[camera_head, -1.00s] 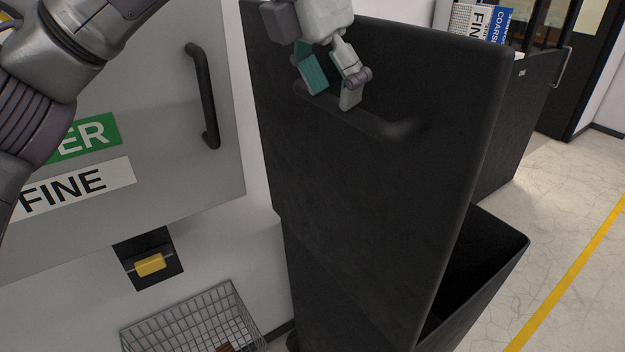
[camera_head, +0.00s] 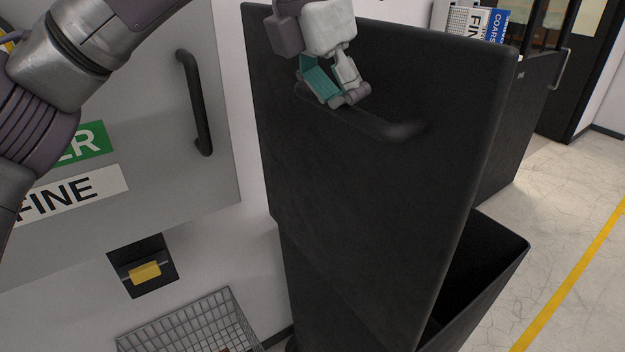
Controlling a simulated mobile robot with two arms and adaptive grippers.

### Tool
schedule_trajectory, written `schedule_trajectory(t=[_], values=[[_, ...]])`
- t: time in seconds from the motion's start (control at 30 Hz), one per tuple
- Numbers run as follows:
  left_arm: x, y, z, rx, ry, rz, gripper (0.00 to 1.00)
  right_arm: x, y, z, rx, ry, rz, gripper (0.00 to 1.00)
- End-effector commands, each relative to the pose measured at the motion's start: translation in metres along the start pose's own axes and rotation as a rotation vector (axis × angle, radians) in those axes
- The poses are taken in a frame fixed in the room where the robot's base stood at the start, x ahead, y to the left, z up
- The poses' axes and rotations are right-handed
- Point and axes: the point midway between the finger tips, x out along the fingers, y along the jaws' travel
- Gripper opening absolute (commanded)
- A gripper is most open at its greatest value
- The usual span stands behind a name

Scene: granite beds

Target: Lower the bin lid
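The black bin lid (camera_head: 350,190) stands raised and steeply tilted above the dark bin (camera_head: 490,262), whose open inside shows at the lower right. A black bar handle (camera_head: 385,128) sits near the lid's top edge. My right gripper is not in view.
A grey panel with "FINE" labels (camera_head: 68,193) and its own black handle (camera_head: 196,105) is at the left. Below are a yellow latch (camera_head: 145,272) and a wire basket (camera_head: 190,325). Another black bin (camera_head: 515,120) stands behind. Floor at right (camera_head: 560,235) is clear.

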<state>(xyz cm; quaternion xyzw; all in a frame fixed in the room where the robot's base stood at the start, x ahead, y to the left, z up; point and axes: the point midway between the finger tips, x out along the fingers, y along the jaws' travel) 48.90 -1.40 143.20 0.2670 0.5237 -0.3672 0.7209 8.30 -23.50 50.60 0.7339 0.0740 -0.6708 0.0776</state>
Motion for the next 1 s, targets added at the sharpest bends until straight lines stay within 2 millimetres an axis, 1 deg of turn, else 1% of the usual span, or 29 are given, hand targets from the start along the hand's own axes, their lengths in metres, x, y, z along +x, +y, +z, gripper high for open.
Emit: schedule_trajectory(t=[0.17,0.5,0.6,0.8,0.87,1.0], values=[[-0.016,0.0,0.001,0.0,-0.001,0.0,0.5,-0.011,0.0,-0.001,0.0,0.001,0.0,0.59],[-0.057,0.0,0.001,0.0,-0.001,0.001,0.5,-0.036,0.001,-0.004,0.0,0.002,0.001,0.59],[-0.061,0.0,0.001,0.0,-0.001,0.0,0.5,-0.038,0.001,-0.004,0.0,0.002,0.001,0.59],[-0.06,0.0,0.0,0.0,-0.001,0.0,0.5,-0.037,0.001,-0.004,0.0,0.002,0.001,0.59],[-0.06,0.0,0.0,0.0,-0.001,0.0,0.5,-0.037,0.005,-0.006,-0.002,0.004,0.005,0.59],[-0.07,0.0,0.001,0.0,-0.003,0.001,0.5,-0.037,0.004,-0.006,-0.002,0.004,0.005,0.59]])
